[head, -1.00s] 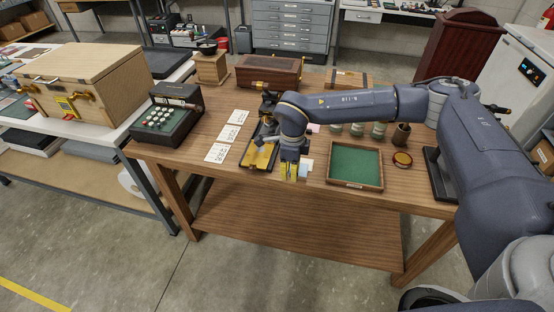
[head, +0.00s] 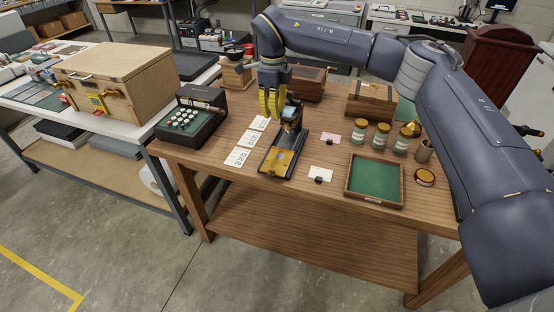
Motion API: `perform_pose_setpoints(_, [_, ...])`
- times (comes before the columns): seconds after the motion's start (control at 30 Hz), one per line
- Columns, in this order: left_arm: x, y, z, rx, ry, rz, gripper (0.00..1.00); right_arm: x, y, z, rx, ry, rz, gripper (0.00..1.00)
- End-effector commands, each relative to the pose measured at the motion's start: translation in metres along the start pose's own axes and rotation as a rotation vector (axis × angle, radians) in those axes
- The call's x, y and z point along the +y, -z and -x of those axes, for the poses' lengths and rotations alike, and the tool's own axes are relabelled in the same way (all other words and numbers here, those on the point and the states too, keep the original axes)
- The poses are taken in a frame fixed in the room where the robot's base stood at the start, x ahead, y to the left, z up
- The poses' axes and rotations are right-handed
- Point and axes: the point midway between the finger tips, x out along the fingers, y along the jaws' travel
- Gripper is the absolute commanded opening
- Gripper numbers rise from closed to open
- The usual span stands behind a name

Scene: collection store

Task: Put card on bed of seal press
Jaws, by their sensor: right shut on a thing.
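The seal press (head: 268,166) stands on the wooden table, with a dark base and a yellow brass-coloured bed (head: 281,161) that looks bare. My right gripper (head: 273,112), with yellow fingers, is above and behind the bed, by the upper part of the press. It is shut on a small pale blue card (head: 291,112), partly hidden by the fingers. Whether the card touches the press, I cannot tell. A white card (head: 320,173) with a small black piece at its edge lies right of the press. My left gripper is not in view.
Several printed white cards (head: 248,138) lie left of the press, beside a black keyed box (head: 190,120). A green-lined tray (head: 376,198) is at the right front. Jars (head: 381,135) and wooden boxes (head: 372,103) stand behind it. My right arm spans above the back right.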

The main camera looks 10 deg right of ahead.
Motion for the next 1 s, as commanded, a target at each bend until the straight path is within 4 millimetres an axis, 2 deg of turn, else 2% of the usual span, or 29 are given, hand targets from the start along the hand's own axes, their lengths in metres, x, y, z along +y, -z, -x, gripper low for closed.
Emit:
perform_pose_setpoints(0.4, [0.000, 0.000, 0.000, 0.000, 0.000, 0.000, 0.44, 0.002, 0.001, -0.090, 0.002, -0.002, 0.009, 0.00])
perform_pose_setpoints(0.6, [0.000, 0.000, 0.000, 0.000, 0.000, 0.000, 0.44, 0.003, 0.000, -0.127, 0.001, -0.002, 0.009, 0.00])
perform_pose_setpoints(0.8, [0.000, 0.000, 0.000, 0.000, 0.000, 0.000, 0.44, 0.002, 0.000, -0.147, 0.000, 0.000, 0.008, 0.00])
perform_pose_setpoints(1.0, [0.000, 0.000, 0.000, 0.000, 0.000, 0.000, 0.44, 0.002, 0.000, -0.152, -0.001, 0.002, 0.009, 0.00])
